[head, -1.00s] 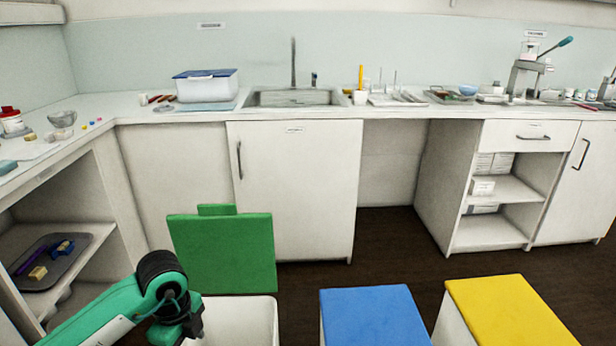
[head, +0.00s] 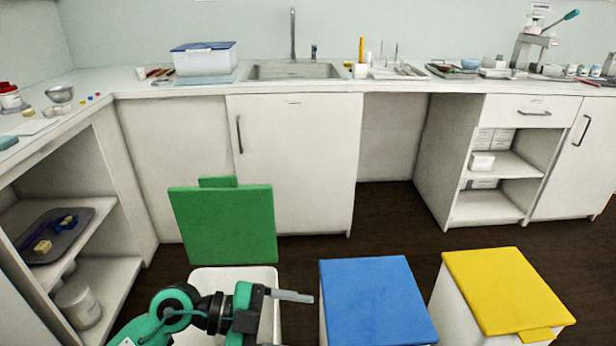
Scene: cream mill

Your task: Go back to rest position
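My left gripper (head: 292,297) shows at the bottom of the head view, with a grey finger pointing right. It is in front of the white bin (head: 235,277) whose green lid (head: 222,224) stands open. The gripper covers part of the bin's opening. Only part of the gripper shows, so I cannot tell whether it is open or shut, and no held thing is visible. My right gripper is out of view.
A blue-lidded bin (head: 376,300) and a yellow-lidded bin (head: 507,289), both shut, stand to the right. A shelf unit with a dark tray (head: 75,238) is at the left. Counters (head: 130,86) run behind. Dark floor (head: 400,215) is clear between the bins and cabinets.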

